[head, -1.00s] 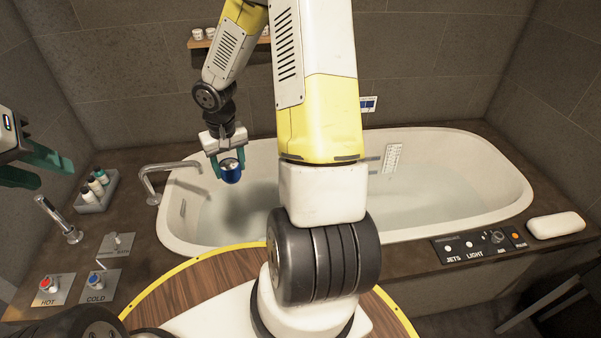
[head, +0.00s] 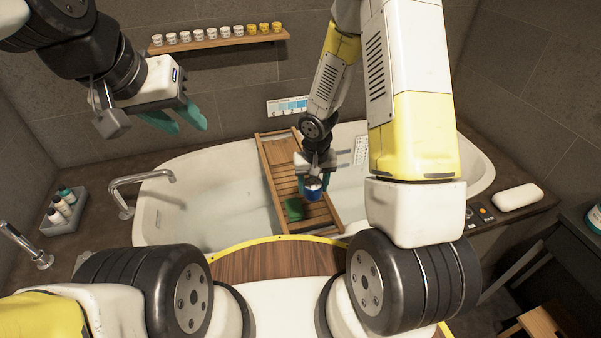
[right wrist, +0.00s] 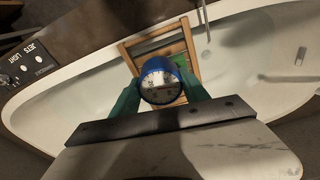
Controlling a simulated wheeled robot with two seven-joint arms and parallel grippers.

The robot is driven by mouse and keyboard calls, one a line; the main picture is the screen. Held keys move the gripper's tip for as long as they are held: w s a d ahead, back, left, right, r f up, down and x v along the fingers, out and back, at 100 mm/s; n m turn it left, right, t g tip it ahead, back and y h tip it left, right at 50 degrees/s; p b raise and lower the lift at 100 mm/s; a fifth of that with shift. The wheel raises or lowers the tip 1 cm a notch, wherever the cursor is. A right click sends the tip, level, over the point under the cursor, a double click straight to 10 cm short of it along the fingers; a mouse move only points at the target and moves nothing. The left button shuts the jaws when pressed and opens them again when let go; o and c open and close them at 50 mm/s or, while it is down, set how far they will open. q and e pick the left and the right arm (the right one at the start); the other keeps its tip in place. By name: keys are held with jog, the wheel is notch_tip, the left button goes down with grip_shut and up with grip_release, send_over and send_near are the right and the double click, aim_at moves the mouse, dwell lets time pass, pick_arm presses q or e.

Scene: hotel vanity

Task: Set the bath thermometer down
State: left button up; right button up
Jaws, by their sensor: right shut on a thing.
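The bath thermometer (head: 313,194) is a small blue round body; its white dial face shows in the right wrist view (right wrist: 160,84). My right gripper (head: 314,182) is shut on it, with teal fingers on either side of the blue body. It is held over the slatted wooden bath tray (head: 275,160), which lies across the tub. The right wrist view shows the tray (right wrist: 130,57) behind the thermometer; whether they touch cannot be told. My left gripper (head: 192,130) is open and empty, raised at the upper left, its teal fingers apart.
A green item (head: 293,209) lies on the tray, left of the thermometer. The white bathtub (head: 160,200) holds water. A tap (head: 140,180) and bottle caddy (head: 62,208) stand at left. A shelf of small jars (head: 220,42) hangs on the wall.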

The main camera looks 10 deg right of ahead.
jog(key=s+a+f+n, duration=0.15)
jog(key=s+f, duration=0.45)
jog(key=f, duration=0.6)
send_over(314, 207)
jog(key=shift+s+f, duration=0.2)
jog(key=shift+f, duration=0.3)
jog(key=shift+s+f, duration=0.2)
jog(key=shift+f, duration=2)
jog(key=o, duration=1.3)
jog(key=shift+f, duration=0.1)
